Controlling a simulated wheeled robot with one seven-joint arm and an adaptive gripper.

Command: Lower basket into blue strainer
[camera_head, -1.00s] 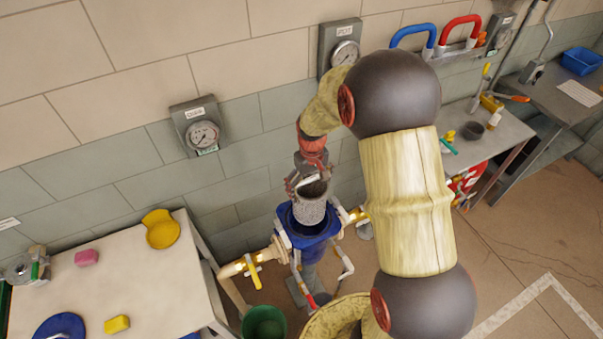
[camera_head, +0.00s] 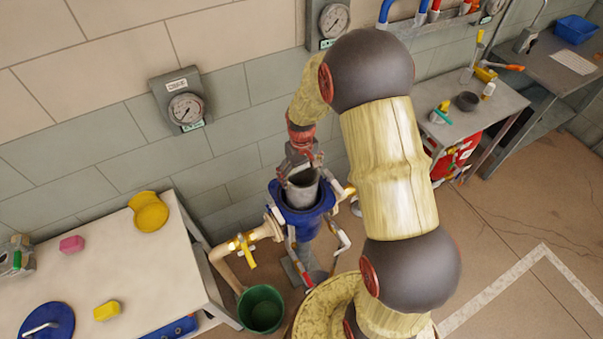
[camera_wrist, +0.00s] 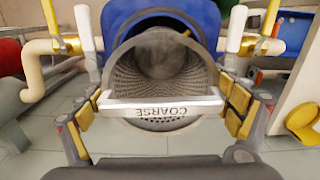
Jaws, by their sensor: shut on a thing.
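The metal mesh basket (camera_wrist: 165,65) has a handle bar marked COARSE (camera_wrist: 160,107). My gripper (camera_wrist: 165,112) is shut on this bar, with a finger at each end of it. In the head view the basket (camera_head: 301,191) is upright, with its lower part inside the mouth of the blue strainer (camera_head: 303,219) and its upper part standing above the rim. The blue strainer also shows in the wrist view (camera_wrist: 200,20), behind the basket. How deep the basket sits is hidden by the strainer's wall.
Pipes with a yellow-handled valve (camera_head: 245,248) join the strainer. A green bucket (camera_head: 262,309) stands on the floor below. A white table (camera_head: 150,265) at the left holds a yellow dish, sponges and a blue lid.

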